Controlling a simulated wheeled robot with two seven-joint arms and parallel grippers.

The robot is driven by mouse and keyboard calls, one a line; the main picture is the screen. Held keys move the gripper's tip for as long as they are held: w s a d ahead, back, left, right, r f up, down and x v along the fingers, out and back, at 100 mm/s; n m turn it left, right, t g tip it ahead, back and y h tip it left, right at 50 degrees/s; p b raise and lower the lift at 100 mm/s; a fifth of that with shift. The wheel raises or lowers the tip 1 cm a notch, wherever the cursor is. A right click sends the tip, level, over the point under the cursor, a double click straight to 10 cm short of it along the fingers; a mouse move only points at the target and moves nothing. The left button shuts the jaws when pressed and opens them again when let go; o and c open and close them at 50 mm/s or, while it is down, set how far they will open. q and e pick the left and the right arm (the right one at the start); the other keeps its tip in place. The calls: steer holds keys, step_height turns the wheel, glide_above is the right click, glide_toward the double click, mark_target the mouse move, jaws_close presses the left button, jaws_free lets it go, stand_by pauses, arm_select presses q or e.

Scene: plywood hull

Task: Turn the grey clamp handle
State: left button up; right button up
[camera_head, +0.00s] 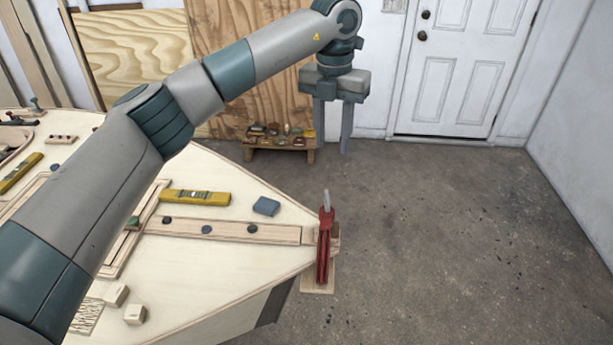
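A red clamp (323,250) stands upright at the pointed tip of the pale plywood hull (220,268). Its slim grey handle (326,200) sticks up from the top, leaning slightly. My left arm reaches across from the lower left. My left gripper (332,132) points down with its two fingers apart and nothing between them. In the picture it is above the handle and clear of it; how far apart they are in depth I cannot tell. My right gripper is out of view.
On the hull lie a yellow level (194,196), a blue block (266,206), several dark round knobs along a wooden strip (220,229), and small wooden blocks (135,314). A low bench (280,147) with small items stands behind. The floor (460,240) at right is clear.

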mark_target(327, 198)
arm_select(q)
steer(key=shift+n, duration=0.3)
step_height(327, 198, down, 15)
steer(key=p, duration=0.5)
steer(key=shift+s+a+f+p, duration=0.1)
steer(key=shift+a+p, duration=0.05)
steer(key=shift+p, duration=0.25)
steer(key=shift+f, duration=0.6)
steer(key=shift+c, duration=0.3)
